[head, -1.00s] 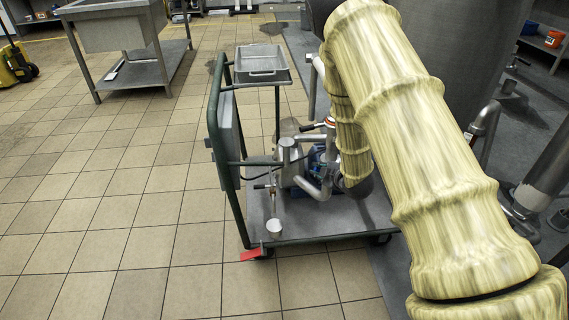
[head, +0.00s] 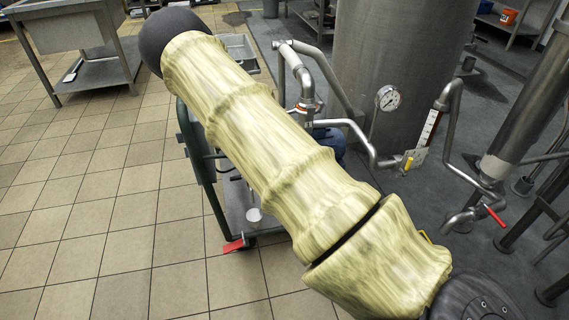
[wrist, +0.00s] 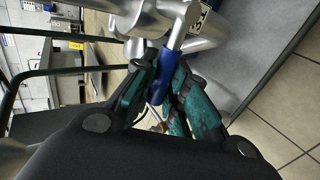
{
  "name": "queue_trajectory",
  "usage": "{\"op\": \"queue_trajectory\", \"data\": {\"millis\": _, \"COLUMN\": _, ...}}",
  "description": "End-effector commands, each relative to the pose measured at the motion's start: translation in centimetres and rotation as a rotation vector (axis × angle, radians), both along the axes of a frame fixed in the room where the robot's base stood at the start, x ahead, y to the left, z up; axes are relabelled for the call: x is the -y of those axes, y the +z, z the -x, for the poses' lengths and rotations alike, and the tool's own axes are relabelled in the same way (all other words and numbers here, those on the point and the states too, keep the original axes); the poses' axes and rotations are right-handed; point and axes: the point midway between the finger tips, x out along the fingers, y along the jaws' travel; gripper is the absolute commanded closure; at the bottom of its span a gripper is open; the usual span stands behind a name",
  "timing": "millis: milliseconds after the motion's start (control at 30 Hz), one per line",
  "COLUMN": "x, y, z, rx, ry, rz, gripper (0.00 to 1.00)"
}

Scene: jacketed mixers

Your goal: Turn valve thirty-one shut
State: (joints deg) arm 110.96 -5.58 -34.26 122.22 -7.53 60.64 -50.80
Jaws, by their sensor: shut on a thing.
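In the wrist view a lever with a blue sleeve (wrist: 168,76) comes down from a metal valve body and pipe (wrist: 150,22). My gripper (wrist: 163,68) has its teal-padded fingers on either side of the blue sleeve and is shut on it. A pale tag with dark characters (wrist: 293,22), turned sideways and partly cut off, is on the pipework beside it; I cannot read it surely. In the head view my pale yellow arm covers much of the green-framed cart (head: 212,208), and my gripper and the blue lever are hidden.
A large steel tank (head: 390,70) stands behind, with a pressure gauge (head: 388,98), a yellow handle (head: 408,163) and a red handle (head: 494,215) on pipework at right. A steel table (head: 100,72) stands at upper left. Tiled floor (head: 90,230) is clear at left.

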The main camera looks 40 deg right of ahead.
Motion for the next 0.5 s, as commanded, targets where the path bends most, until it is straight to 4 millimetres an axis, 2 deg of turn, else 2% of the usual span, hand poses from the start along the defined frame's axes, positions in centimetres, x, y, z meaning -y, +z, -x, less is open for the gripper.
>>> {"op": "queue_trajectory", "data": {"millis": 300, "x": 0.16, "y": -0.1, "z": 0.18, "rx": -0.004, "ry": -0.004, "rz": 0.003, "gripper": 1.0}}
{"op": "queue_trajectory", "data": {"millis": 333, "x": 0.15, "y": -0.1, "z": 0.17, "rx": -0.004, "ry": -0.004, "rz": 0.002, "gripper": 0.8}}
{"op": "queue_trajectory", "data": {"millis": 400, "x": 0.11, "y": -0.11, "z": 0.13, "rx": -0.004, "ry": -0.003, "rz": 0.002, "gripper": 0.67}}
{"op": "queue_trajectory", "data": {"millis": 433, "x": 0.02, "y": -0.1, "z": 0.07, "rx": -0.004, "ry": -0.002, "rz": 0.001, "gripper": 0.63}}
{"op": "queue_trajectory", "data": {"millis": 500, "x": -0.05, "y": -0.08, "z": 0.01, "rx": -0.003, "ry": -0.001, "rz": 0.002, "gripper": 0.63}}
